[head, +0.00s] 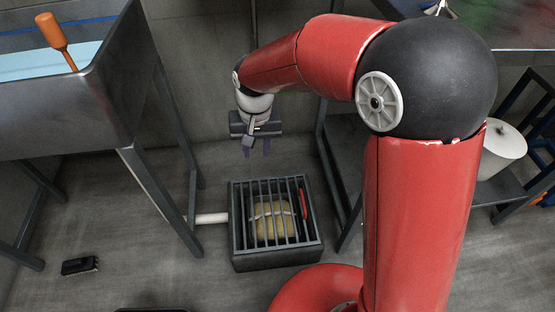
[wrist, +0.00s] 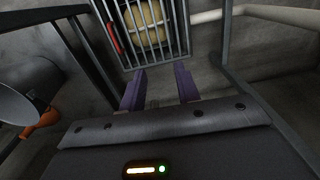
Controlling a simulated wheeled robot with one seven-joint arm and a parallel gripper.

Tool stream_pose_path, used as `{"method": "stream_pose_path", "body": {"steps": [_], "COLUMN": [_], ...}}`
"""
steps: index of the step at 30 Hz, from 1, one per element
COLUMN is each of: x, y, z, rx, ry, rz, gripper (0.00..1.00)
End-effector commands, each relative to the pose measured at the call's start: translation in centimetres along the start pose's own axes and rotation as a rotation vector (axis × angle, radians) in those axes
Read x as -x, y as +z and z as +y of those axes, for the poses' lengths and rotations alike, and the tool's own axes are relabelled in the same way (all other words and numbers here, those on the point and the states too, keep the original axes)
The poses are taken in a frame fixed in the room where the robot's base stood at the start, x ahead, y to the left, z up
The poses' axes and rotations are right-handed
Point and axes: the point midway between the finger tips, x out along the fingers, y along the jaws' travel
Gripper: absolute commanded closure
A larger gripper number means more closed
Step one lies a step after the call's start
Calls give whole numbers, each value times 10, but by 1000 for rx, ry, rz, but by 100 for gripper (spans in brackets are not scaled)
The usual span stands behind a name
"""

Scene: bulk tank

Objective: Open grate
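The grate (head: 270,210) is a set of dark parallel bars closed over a dark box on the floor (head: 277,258). A red handle (head: 303,204) lies along its right side. Through the bars I see a yellowish object (head: 272,221). In the wrist view the grate (wrist: 172,12) is at the top, with the red handle (wrist: 114,38) on its left. My gripper (head: 258,150) hangs above and behind the box, apart from it. Its two purple fingers (wrist: 159,84) are spread with nothing between them.
A pale pipe (head: 212,218) joins the box from the left. A steel sink (head: 90,85) with an orange-handled tool (head: 56,38) stands at left. A dark brush-like item (head: 80,265) lies on the floor. A shelf with a white cylinder (head: 502,150) is at right. Table legs flank the box.

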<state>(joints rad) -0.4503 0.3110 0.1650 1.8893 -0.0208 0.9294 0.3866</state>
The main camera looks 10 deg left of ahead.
Motion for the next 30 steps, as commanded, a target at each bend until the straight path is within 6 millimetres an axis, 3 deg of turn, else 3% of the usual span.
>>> {"method": "stream_pose_path", "body": {"steps": [12,18,25,30], "x": [-64,-75,-75,-75], "y": [1,0,0,0], "z": [1,1,1,1], "rx": [3,3,3,3], "ry": [2,2,2,2], "rz": [-4,-2,-2,-2], "gripper": [68,68,68,89]}}
